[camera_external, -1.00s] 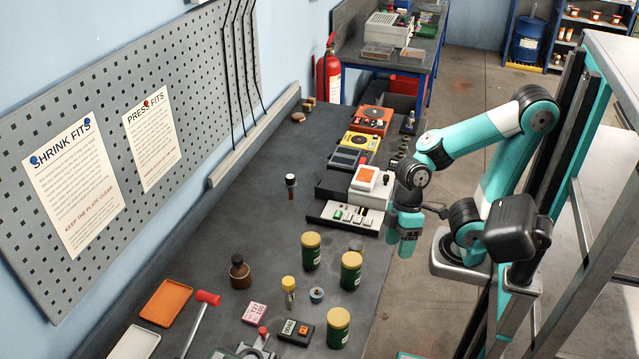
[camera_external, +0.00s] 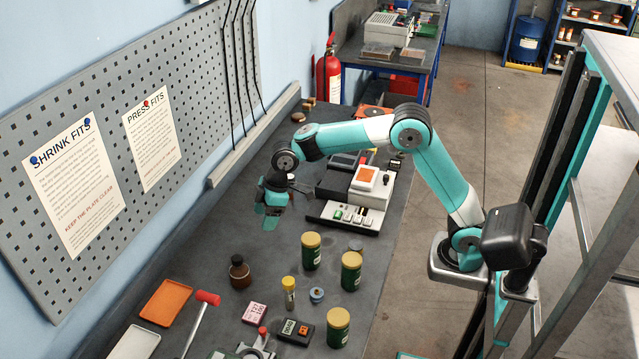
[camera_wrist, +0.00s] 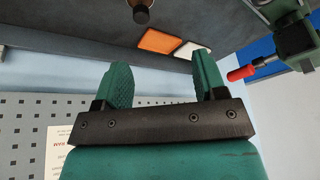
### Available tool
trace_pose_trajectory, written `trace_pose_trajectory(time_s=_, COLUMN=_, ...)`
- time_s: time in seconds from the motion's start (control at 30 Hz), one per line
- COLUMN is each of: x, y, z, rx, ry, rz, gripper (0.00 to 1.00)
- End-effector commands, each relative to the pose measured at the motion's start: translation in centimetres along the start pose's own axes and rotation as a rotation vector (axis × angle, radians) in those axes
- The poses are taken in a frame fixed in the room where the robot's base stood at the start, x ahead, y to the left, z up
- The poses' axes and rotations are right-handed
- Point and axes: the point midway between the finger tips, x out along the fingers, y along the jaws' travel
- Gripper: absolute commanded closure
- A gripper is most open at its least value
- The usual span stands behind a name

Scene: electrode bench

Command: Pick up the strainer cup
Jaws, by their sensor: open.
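I cannot clearly identify a strainer cup. One small round blue piece with a darker centre (camera_external: 317,294) stands on the bench beside a yellow-capped vial (camera_external: 289,290), too small to name for certain. My gripper (camera_external: 270,212) is over the bench, left of the white device with the orange top. In the wrist view, its two green fingers (camera_wrist: 163,70) are apart with nothing between them. The upright dark piece with a brown top seen earlier is now hidden behind my gripper or arm.
Several green yellow-lidded jars (camera_external: 311,251) stand at the bench's right. A brown bottle (camera_external: 239,272), an orange tray (camera_external: 166,302), a white tray (camera_external: 135,342) and a red-headed hammer (camera_external: 207,299) are at the near left. The pegboard wall (camera_external: 190,85) borders the left.

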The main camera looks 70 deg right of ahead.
Motion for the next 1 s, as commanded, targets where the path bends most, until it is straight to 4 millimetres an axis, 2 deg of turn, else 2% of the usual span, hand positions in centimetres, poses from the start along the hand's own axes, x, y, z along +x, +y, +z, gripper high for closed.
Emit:
trace_pose_trajectory(time_s=0.03, x=1.1, y=1.3, z=-0.8, rx=-0.006, ry=0.005, rz=0.012, gripper=0.35)
trace_pose_trajectory(time_s=0.1, x=1.9, y=2.5, z=-1.5, rx=-0.013, ry=0.011, rz=0.024, gripper=0.35)
trace_pose_trajectory(time_s=0.2, x=2.6, y=3.4, z=-2.0, rx=-0.02, ry=0.016, rz=0.033, gripper=0.35)
trace_pose_trajectory(time_s=0.37, x=5.0, y=3.5, z=-2.1, rx=-0.019, ry=0.013, rz=0.032, gripper=0.35)
trace_pose_trajectory(time_s=0.7, x=12.3, y=3.7, z=-2.2, rx=-0.019, ry=0.015, rz=0.033, gripper=0.35)
trace_pose_trajectory(time_s=0.8, x=13.7, y=3.8, z=-2.3, rx=-0.019, ry=0.017, rz=0.035, gripper=0.35)
trace_pose_trajectory(time_s=1.0, x=15.0, y=3.9, z=-2.3, rx=-0.019, ry=0.016, rz=0.034, gripper=0.35)
